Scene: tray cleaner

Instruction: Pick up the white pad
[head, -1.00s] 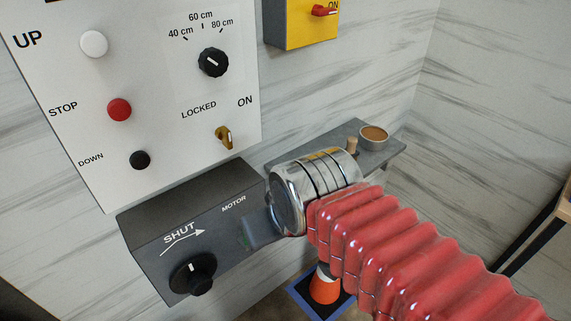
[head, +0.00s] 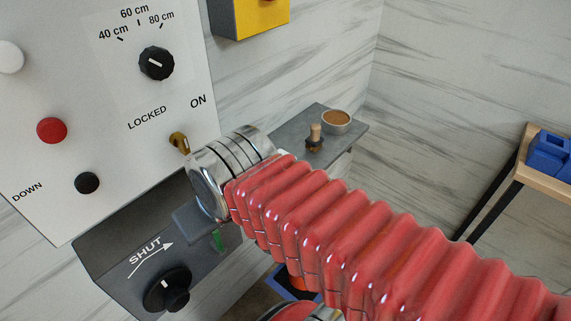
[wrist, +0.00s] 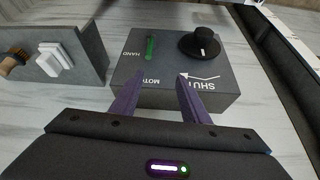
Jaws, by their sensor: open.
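The white pad (wrist: 54,58) lies on the grey shelf (wrist: 88,60) at the left of the wrist view. It looks like a pair of white blocks side by side. In the head view I cannot see it; my arm covers part of that shelf. My gripper (wrist: 160,77) is open, with two purple fingers apart and nothing between them. It is in front of the dark motor box (wrist: 185,58), to the right of the pad in the wrist view and clear of it.
The motor box carries a black knob (head: 166,289) and a green lever (wrist: 150,46). A control panel (head: 150,105) is above. A wooden table (head: 540,165) with blue objects is at right.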

